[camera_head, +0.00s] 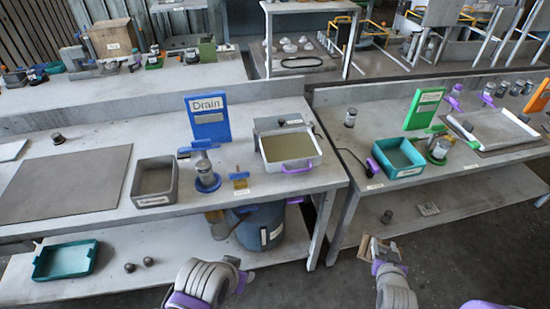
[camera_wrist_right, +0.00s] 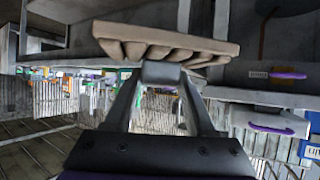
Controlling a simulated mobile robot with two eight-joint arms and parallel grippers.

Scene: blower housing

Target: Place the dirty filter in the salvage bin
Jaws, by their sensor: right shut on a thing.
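The dirty filter, a tan pleated panel (camera_wrist_right: 165,35), spans the top of the right wrist view. It also shows as a small brown panel in the head view (camera_head: 366,247). My right gripper (camera_head: 381,260) is shut on it and holds it in front of the benches, over the dark floor. In the head view, a grey open bin (camera_head: 141,201) stands on the left bench; its label is too small to read surely. I cannot tell which container is the salvage bin. My left gripper (camera_head: 240,276) is at the lower middle, and its fingers are unclear.
A white tray with purple handles (camera_head: 314,167) and a blue "Drain" sign (camera_head: 208,117) are on the left bench. A blue drum (camera_head: 262,232) stands below. The right bench holds a teal bin (camera_head: 398,157). A teal tray (camera_head: 65,262) lies on the lower left shelf.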

